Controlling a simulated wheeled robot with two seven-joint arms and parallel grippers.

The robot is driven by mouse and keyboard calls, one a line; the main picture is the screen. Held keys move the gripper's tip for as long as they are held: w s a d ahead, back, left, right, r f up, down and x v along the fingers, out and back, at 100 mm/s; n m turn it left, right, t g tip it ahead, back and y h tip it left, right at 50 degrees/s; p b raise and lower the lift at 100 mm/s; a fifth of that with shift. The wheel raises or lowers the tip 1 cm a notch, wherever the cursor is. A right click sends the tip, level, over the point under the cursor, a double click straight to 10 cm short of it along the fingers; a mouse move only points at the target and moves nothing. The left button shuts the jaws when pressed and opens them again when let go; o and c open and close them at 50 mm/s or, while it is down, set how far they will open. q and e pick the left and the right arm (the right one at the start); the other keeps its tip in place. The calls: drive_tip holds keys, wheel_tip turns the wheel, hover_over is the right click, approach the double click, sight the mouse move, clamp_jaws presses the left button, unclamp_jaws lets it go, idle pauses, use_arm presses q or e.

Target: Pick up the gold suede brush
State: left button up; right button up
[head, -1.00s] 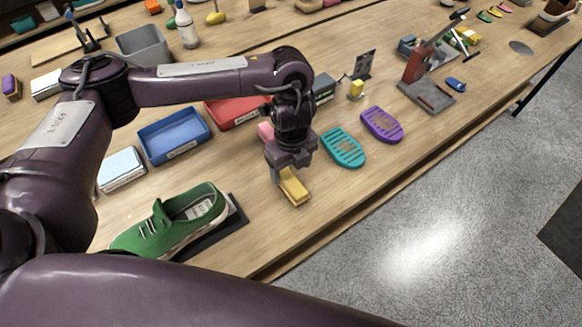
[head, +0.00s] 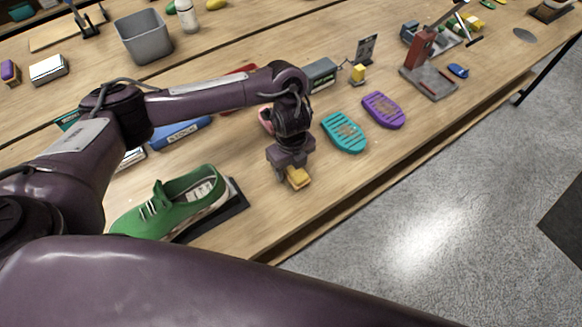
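The gold suede brush (head: 298,178) lies near the front edge of the wooden table, to the right of the green sneaker (head: 175,203). My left gripper (head: 289,176) points down right over the brush. A finger shows at the brush's left side. The gripper body hides the brush's rear part. I cannot tell whether the fingers are closed on it or whether it touches the table. My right gripper is out of view.
A pink item (head: 265,118) sits close behind the gripper. The teal (head: 344,132) and purple (head: 383,109) sole-shaped pieces lie to the right. A blue tray (head: 182,134) is partly hidden behind my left arm. The table front right of the brush is clear.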

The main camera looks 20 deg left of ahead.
use_arm(q)
drive_tip(key=c, duration=0.7)
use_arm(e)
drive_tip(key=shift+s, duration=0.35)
